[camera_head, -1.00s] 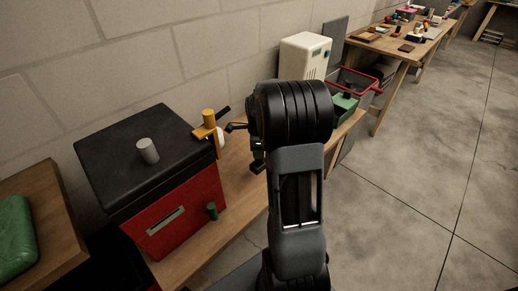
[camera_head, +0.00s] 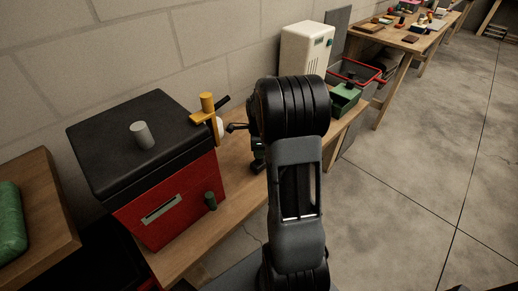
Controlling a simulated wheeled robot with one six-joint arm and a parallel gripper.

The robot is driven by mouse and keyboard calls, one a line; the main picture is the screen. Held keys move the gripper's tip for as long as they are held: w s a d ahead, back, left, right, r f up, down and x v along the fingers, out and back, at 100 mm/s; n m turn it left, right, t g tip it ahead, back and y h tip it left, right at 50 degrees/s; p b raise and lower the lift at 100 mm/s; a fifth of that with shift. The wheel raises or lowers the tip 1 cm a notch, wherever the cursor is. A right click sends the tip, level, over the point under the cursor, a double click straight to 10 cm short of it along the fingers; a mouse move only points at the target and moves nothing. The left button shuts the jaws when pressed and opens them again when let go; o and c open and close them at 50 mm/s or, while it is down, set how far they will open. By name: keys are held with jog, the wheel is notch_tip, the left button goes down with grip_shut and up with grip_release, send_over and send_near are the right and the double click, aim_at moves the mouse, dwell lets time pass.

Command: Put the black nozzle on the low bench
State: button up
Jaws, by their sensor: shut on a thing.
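My gripper (camera_head: 243,140) is mostly hidden behind my own arm; only small dark parts show left of the wrist. It is shut on a dark piece (camera_head: 258,163), which I take for the black nozzle; its shape is mostly hidden. These parts appear in front of a long wooden bench (camera_head: 236,180) along the wall, which seems to be the low bench. I cannot tell their height above it.
A red toolbox (camera_head: 180,208) with a black lid and a grey cylinder (camera_head: 141,135) stands on the left. Behind it is an orange tool (camera_head: 213,119). A white heater (camera_head: 305,50), red-rimmed basket (camera_head: 360,72) and green box (camera_head: 345,96) are farther back. Floor on the right is clear.

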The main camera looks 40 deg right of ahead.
jog(key=shift+f+b, duration=0.3)
jog(key=shift+f, duration=0.2)
dwell(0.3)
jog(key=o, duration=1.2)
notch_tip(320, 180, up, 14)
jog(key=p, duration=0.2)
jog(key=shift+p, duration=0.4)
jog(key=shift+f, duration=0.1)
